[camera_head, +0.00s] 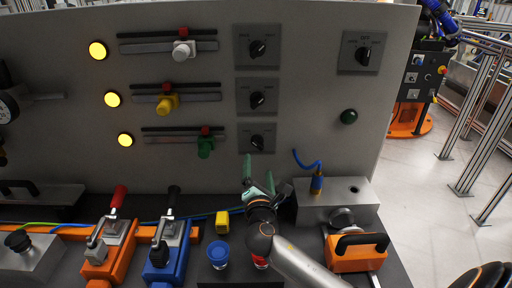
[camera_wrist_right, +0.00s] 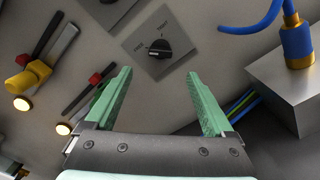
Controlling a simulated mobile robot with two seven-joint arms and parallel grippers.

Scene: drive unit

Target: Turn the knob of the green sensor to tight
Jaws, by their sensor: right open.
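The green sensor (camera_head: 205,148) sits on the lowest of three slide rails on the grey panel, below a small red marker. In the right wrist view the knob (camera_wrist_right: 160,48) lies ahead, centred between the fingers. My right gripper (camera_head: 259,168) is open and empty, just below and in front of the knob plate, apart from it. In the right wrist view its green fingers (camera_wrist_right: 159,74) are spread wide. My left gripper is not in view.
Two more knobs (camera_head: 258,97) (camera_head: 257,48) sit above in the same column. A blue cable with a brass connector (camera_head: 317,184) stands on a grey block (camera_head: 352,190) to the right.

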